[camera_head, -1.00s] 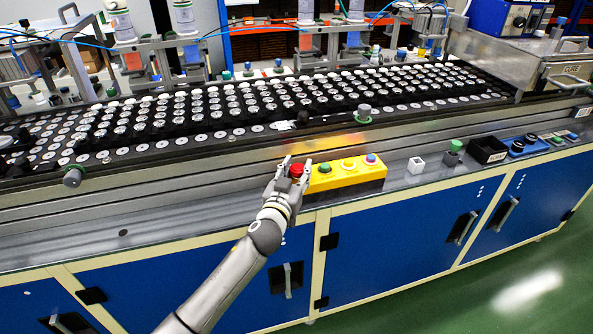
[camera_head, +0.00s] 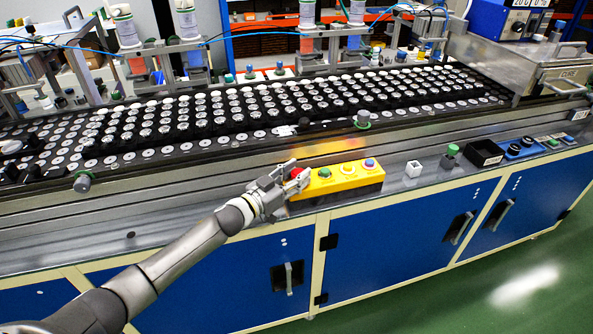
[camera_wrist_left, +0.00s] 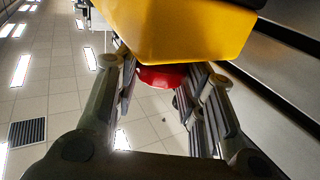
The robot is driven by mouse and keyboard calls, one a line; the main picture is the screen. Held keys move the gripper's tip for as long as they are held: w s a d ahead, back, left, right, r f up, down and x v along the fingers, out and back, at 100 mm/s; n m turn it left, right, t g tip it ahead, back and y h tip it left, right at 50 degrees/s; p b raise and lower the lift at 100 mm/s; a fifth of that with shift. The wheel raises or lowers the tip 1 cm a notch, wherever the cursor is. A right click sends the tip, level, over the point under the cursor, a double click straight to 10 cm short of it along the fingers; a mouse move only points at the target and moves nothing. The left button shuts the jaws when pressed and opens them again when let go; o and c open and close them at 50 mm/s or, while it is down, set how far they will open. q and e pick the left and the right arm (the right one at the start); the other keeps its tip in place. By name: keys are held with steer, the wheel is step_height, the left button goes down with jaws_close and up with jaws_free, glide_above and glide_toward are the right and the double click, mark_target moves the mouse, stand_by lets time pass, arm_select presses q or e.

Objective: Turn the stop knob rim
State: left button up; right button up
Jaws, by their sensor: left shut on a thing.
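The red stop knob (camera_head: 297,173) sits at the left end of the yellow control box (camera_head: 345,183) on the bench ledge, partly hidden by my fingers. My left gripper (camera_head: 294,179) is at the knob, its wrist turned and its arm coming in from the lower left. In the left wrist view the red knob (camera_wrist_left: 163,77) lies between the two fingers of my left gripper (camera_wrist_left: 160,85), against the yellow box (camera_wrist_left: 185,30). The fingers are shut on its rim. My right gripper is not in view.
The yellow box also carries a green button (camera_head: 324,173), a yellow one and a blue one (camera_head: 369,163). A conveyor (camera_head: 230,115) with several rows of parts runs behind.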

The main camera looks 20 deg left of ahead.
arm_select(q)
steer(key=shift+a+m+g+h, duration=0.2)
steer(key=shift+m+g+h, duration=0.7)
steer(key=shift+h, duration=0.4)
steer(key=shift+f, duration=0.1)
steer(key=o, duration=1)
steer(key=v, duration=1.1)
steer(key=shift+s+a, duration=0.25)
steer(key=shift+s, duration=0.05)
